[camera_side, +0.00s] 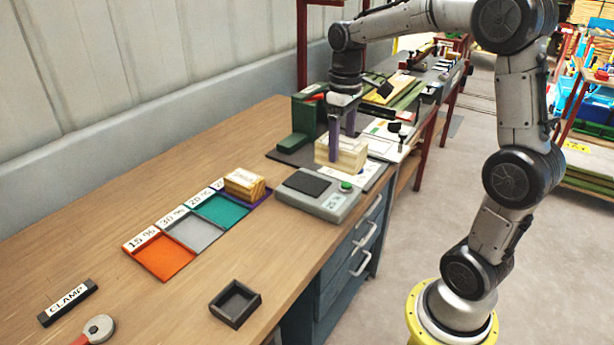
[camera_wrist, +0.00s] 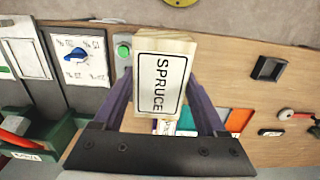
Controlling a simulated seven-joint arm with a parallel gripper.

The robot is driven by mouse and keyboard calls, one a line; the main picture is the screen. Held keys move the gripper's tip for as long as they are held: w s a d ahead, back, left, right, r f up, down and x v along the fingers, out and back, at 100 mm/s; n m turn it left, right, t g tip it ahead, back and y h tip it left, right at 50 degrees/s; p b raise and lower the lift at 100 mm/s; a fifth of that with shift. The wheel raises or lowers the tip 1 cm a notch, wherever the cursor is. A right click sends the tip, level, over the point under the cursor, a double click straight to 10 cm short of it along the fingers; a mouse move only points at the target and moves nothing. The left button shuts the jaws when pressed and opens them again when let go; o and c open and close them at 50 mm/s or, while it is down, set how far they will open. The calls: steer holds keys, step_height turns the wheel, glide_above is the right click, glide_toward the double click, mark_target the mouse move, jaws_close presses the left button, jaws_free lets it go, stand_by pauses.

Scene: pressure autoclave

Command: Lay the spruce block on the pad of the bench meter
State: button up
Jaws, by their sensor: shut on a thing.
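The spruce block (camera_side: 340,154) is pale wood. In the wrist view its SPRUCE label (camera_wrist: 161,86) faces the camera. My gripper (camera_side: 343,145) is shut on it, with a purple finger on each side. The bench meter (camera_side: 327,202) is a grey box with a dark, bare pad (camera_side: 307,184) and a green button (camera_side: 346,186). In the side view the block shows behind and to the right of the pad, apart from it. In the wrist view the block hides most of the meter; its green button (camera_wrist: 123,51) shows beside the block.
A dark open box (camera_side: 235,303) and a CLAMP sign (camera_side: 68,303) lie nearer. A green device (camera_side: 304,122) stands behind. Bare bench lies left of the trays.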

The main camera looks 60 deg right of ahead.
steer(key=w+d+f, duration=0.1)
steer(key=w+f, duration=0.2)
steer(key=w, duration=0.1)
steer(key=w+d+f, duration=0.2)
steer(key=w+f, duration=0.1)
steer(key=w, duration=0.1)
steer(key=w+d+f, duration=0.1)
steer(key=w+f, duration=0.2)
steer(key=w, duration=0.1)
steer(key=shift+d+f, duration=0.2)
steer(key=shift+d, duration=0.1)
steer(key=shift+f, duration=1.6)
steer(key=shift+f, duration=0.1)
